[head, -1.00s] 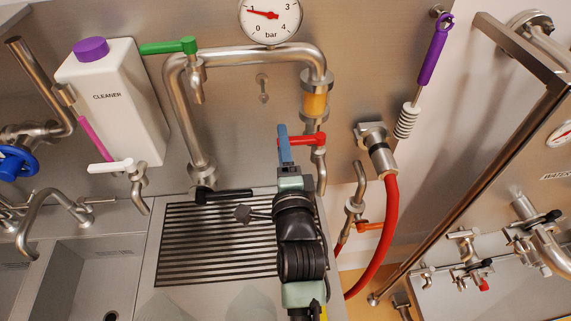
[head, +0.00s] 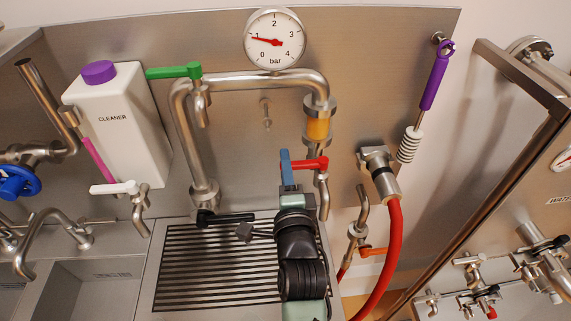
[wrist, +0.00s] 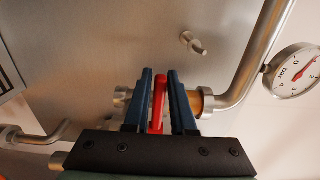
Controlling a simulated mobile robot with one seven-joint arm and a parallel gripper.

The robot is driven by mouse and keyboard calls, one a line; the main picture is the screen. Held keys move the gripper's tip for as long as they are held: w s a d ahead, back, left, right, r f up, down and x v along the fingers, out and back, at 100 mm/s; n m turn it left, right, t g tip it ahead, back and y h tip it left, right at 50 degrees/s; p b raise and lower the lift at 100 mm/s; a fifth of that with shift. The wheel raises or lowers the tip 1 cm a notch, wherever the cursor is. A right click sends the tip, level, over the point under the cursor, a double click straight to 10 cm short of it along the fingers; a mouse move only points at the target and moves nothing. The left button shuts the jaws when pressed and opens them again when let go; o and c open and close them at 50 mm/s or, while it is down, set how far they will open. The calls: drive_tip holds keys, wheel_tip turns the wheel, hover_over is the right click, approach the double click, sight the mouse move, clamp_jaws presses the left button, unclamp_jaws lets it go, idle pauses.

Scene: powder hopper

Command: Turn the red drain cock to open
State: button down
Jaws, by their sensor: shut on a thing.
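The red drain cock (head: 312,162) is on the small metal valve below the amber sight glass, in the middle of the head view. Its lever points left and lies roughly level in the picture. My gripper (head: 286,167) is at the lever's free left end, with its blue fingers shut on it. In the wrist view the red lever (wrist: 159,95) stands between the two fingers of my gripper (wrist: 162,100). The fingers hide part of the lever's end in the head view.
A pressure gauge (head: 275,40) is above the bent pipe (head: 250,82). A black lever (head: 225,219) lies left of my arm over the drain grate (head: 195,270). A red hose (head: 391,255) and an orange lever (head: 373,252) are to the right. A cleaner canister (head: 118,120) stands left.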

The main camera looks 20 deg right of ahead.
drive_tip(key=shift+p+v, duration=0.3)
drive_tip(key=shift+v, duration=0.6)
drive_tip(key=shift+s+d+f, duration=0.1)
drive_tip(key=shift+s+d, duration=0.1)
drive_tip(key=shift+s, duration=0.8)
